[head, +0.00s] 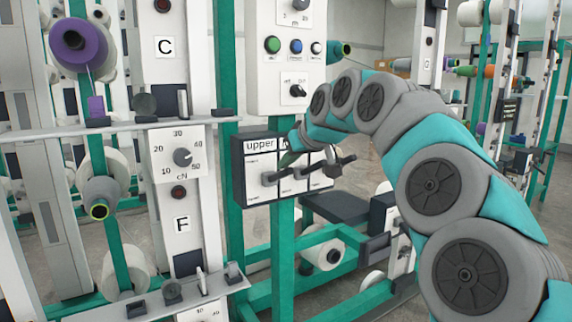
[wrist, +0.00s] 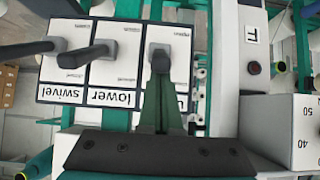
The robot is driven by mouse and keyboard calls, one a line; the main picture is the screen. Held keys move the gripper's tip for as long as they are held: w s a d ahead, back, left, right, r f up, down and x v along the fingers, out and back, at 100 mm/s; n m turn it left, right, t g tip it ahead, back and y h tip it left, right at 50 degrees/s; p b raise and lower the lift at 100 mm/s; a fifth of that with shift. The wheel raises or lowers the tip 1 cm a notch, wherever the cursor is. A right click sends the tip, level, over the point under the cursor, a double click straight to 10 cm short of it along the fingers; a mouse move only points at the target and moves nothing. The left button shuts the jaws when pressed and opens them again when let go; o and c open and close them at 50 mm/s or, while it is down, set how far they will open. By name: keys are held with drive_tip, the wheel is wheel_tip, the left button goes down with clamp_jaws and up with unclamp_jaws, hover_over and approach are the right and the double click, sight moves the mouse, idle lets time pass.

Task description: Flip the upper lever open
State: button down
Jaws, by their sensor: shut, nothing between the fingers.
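The lever box (head: 262,190) is a dark box with white panels on a green post. The upper lever (head: 268,178) is a grey handle on the panel labelled "upper"; in the wrist view, which is upside down, it also shows (wrist: 160,60). My gripper (wrist: 160,84) is shut and empty, its dark green fingers just at the end of the upper lever. I cannot tell whether they touch it. In the head view, my arm's end partly hides the box and the fingertips are hard to make out. The panel lettering behind the fingers is partly hidden.
The lower lever (wrist: 88,54) and the swivel lever (wrist: 32,49) stick out close beside the upper one. A control panel (head: 287,62) with buttons is above the box. A white post with a dial (head: 182,155) and yarn bobbins (head: 78,44) stand to the left.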

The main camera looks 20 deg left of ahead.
sight(282, 178)
drive_tip(key=shift+s+d+f+t+y+b, duration=0.15)
drive_tip(key=shift+f+y+b, duration=0.15)
drive_tip(key=shift+b, duration=0.25)
drive_tip(key=shift+s+d+f+t+y+b, duration=0.1)
drive_tip(key=shift+d+f+t+y+b, duration=0.1)
drive_tip(key=shift+f+b, duration=0.3)
drive_tip(key=shift+s+d+f+t+y+b, duration=0.1)
drive_tip(key=shift+f+t+y+b, duration=0.1)
drive_tip(key=shift+b, duration=0.45)
drive_tip(key=shift+s+d+f+t+y+b, duration=0.3)
drive_tip(key=shift+f+t+y+b, duration=0.35)
drive_tip(key=shift+b, duration=0.4)
wheel_tip(282, 178, down, 7)
drive_tip(key=b, duration=0.1)
drive_tip(key=shift+s+f, duration=0.15)
drive_tip(key=shift+f, duration=0.3)
wheel_tip(282, 178, up, 5)
drive_tip(key=s+d+p, duration=0.1)
drive_tip(key=s+d, duration=0.1)
drive_tip(key=s+d+f, duration=0.2)
drive_tip(key=s+d, duration=0.3)
drive_tip(key=d, duration=0.2)
drive_tip(key=shift+s+f, duration=0.2)
drive_tip(key=shift+f, duration=0.05)
